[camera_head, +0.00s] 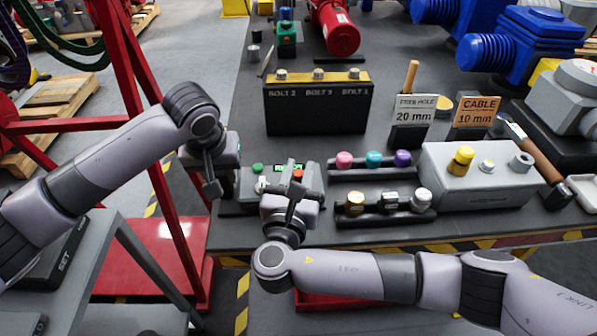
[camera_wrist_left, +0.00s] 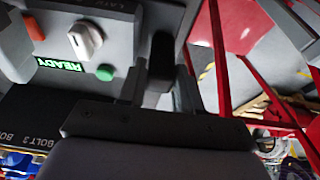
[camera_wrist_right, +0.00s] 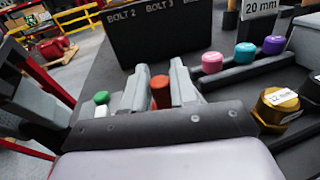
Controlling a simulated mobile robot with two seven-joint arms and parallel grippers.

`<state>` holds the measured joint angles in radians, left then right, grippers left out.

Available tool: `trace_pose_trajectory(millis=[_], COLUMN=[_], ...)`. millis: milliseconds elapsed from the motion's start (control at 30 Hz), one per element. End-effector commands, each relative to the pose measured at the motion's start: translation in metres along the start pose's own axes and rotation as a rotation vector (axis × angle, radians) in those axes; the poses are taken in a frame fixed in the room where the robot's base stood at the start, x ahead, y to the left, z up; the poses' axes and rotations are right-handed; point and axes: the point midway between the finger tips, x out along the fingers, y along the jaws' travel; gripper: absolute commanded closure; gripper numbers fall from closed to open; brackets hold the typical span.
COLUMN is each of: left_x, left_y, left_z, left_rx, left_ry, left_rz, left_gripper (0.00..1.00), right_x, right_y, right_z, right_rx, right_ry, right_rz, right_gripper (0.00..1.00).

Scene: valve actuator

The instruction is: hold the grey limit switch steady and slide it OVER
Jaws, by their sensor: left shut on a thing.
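The control box (camera_head: 248,186) stands at the table's near left edge. It has a lit green READY display (camera_wrist_left: 60,64), a pale knob (camera_wrist_left: 85,40), a green button (camera_wrist_left: 105,73) and a red button (camera_head: 297,175). My left gripper (camera_head: 212,188) is at the box's left end, shut on a dark grey block (camera_wrist_left: 160,62). Whether this block is the limit switch I cannot tell; its lower part is hidden. My right gripper (camera_wrist_right: 160,88) is open over the front of the box, with the red button showing between its fingers. I cannot tell whether it touches the button.
A black bolt rack (camera_head: 318,112) stands behind the box. Pink, teal and purple knobs (camera_head: 373,159) sit on a rail to the right, with a second rail in front. A grey case (camera_head: 475,185) is further right. A red frame (camera_head: 125,60) stands left of the table.

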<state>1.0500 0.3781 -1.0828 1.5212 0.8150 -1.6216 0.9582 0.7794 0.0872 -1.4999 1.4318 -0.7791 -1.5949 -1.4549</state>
Motion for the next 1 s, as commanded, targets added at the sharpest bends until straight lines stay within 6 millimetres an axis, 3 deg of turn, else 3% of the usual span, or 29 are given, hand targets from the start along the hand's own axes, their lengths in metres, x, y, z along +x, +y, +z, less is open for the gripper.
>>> trace_pose_trajectory(millis=[200,500,833,867,900,1000], left_x=[-0.001,-0.001,-0.001,-0.001,-0.001,-0.001], left_y=[0.001,0.0,-0.002,-0.002,-0.002,-0.002], left_z=[-0.001,-0.001,-0.001,-0.001,-0.002,-0.001], left_rx=[0.0,-0.001,-0.003,-0.003,-0.003,-0.003], left_ry=[0.002,0.002,0.003,0.003,0.003,0.002], left_rz=[0.002,0.001,-0.003,-0.003,-0.003,-0.003], left_gripper=[1.0,1.0,1.0,1.0,1.0,1.0], right_x=[0.001,0.009,0.01,0.01,0.01,0.009], right_y=[-0.003,-0.032,-0.035,-0.035,-0.035,-0.034], right_z=[-0.001,-0.001,-0.001,-0.001,-0.001,-0.001], right_rx=[0.0,-0.001,-0.002,-0.003,-0.002,-0.002], right_ry=[0.001,0.002,0.0,0.0,0.001,0.0], right_rz=[0.0,-0.003,-0.007,-0.007,-0.007,-0.004], right_gripper=[1.0,1.0,1.0,0.64,0.55,0.55])
